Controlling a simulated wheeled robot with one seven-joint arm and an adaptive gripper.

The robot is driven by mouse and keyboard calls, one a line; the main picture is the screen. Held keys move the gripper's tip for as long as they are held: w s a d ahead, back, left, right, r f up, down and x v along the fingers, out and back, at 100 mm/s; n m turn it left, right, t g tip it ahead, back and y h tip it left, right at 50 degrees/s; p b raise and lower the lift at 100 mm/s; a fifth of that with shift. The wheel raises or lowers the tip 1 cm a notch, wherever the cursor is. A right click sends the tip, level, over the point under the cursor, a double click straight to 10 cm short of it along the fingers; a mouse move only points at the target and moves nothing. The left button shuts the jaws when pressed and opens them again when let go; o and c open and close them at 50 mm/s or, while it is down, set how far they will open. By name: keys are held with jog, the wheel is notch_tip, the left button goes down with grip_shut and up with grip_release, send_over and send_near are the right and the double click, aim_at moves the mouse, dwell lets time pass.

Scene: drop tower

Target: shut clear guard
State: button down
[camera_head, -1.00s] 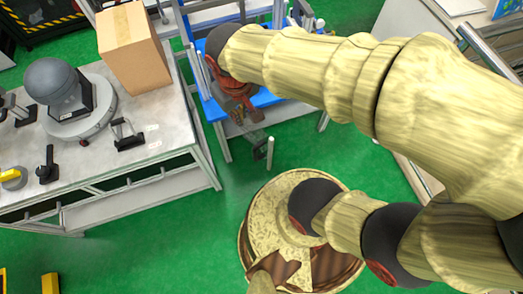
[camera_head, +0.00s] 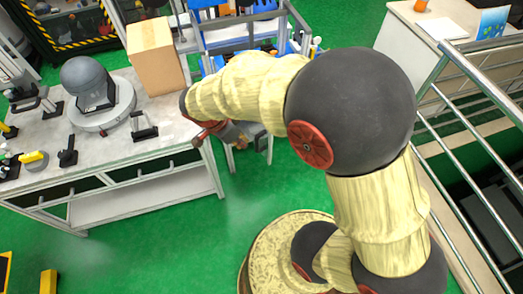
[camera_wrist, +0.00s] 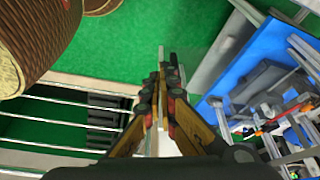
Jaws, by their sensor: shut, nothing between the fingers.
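My gripper (camera_wrist: 166,72) is shut and empty in the wrist view, its fingertips together near the picture's middle. A pale see-through panel (camera_wrist: 207,45), which looks like the clear guard, stands just beyond and to the right of the fingertips. I cannot tell whether they touch it. Its hinge and how far it stands open are not clear. The blue workstation (camera_wrist: 262,62) lies to the right of it. In the head view my arm covers most of the gripper and the front of the blue workstation (camera_head: 222,38), and I cannot make out the guard there.
A grey table (camera_head: 100,146) at left carries a cardboard box (camera_head: 155,56) and a grey dome device (camera_head: 88,82). Metal railings (camera_head: 462,150) and a white counter (camera_head: 415,38) stand at right. Green floor (camera_head: 225,215) is open between the table and my base.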

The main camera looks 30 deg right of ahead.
jog(key=d+f+b, duration=0.3)
jog(key=d+f, duration=0.4)
jog(key=f, duration=0.2)
jog(key=shift+d, duration=0.35)
jog(key=shift+f, duration=0.1)
